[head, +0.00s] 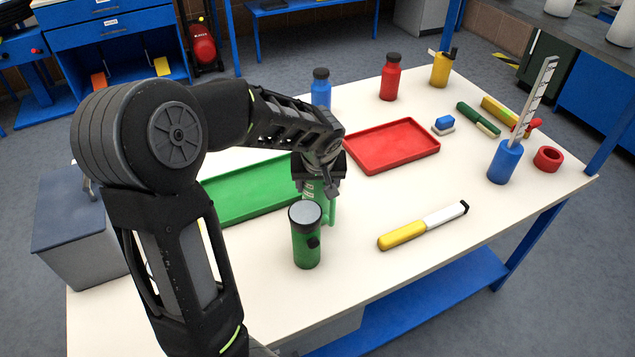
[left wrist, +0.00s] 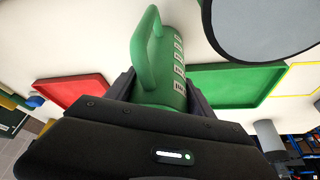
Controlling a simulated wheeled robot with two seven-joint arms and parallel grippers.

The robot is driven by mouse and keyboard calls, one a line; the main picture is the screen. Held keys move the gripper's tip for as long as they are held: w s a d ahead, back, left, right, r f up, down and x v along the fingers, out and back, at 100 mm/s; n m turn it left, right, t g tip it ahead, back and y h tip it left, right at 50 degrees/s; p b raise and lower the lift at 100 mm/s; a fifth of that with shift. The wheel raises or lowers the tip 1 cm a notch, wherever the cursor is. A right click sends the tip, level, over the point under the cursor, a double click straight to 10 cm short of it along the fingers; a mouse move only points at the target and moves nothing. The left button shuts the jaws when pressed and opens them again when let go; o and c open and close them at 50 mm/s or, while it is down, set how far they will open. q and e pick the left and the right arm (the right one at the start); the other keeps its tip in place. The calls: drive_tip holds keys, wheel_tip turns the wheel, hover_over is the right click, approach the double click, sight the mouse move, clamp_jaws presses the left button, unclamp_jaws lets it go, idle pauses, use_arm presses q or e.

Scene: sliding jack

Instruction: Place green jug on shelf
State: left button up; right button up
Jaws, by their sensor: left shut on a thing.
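The green jug (head: 314,188) has a side handle and pale markings, and is partly hidden behind a green container with a grey lid (head: 306,240) in the head view. My left gripper (head: 319,168) comes down on it from above and is shut on it. In the left wrist view the jug (left wrist: 160,62) sits between the two fingers of my gripper (left wrist: 160,90), its handle to the left. I cannot tell if its base touches the table. A blue lower shelf (head: 425,308) runs under the white table (head: 350,280). My right gripper is not in view.
A green tray (head: 240,205) lies left of the jug and a red tray (head: 393,146) behind it to the right. A yellow-and-white marker-like object (head: 423,226) lies at front right. Blue (head: 321,88) and red (head: 390,78) bottles stand at the back. The front table area is clear.

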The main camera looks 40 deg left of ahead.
use_arm(q)
drive_tip(key=o, duration=1.4)
drive_tip(key=shift+o, duration=0.2)
drive_tip(key=v, duration=1.2)
drive_tip(key=shift+b, duration=0.3)
drive_tip(key=shift+w, duration=0.1)
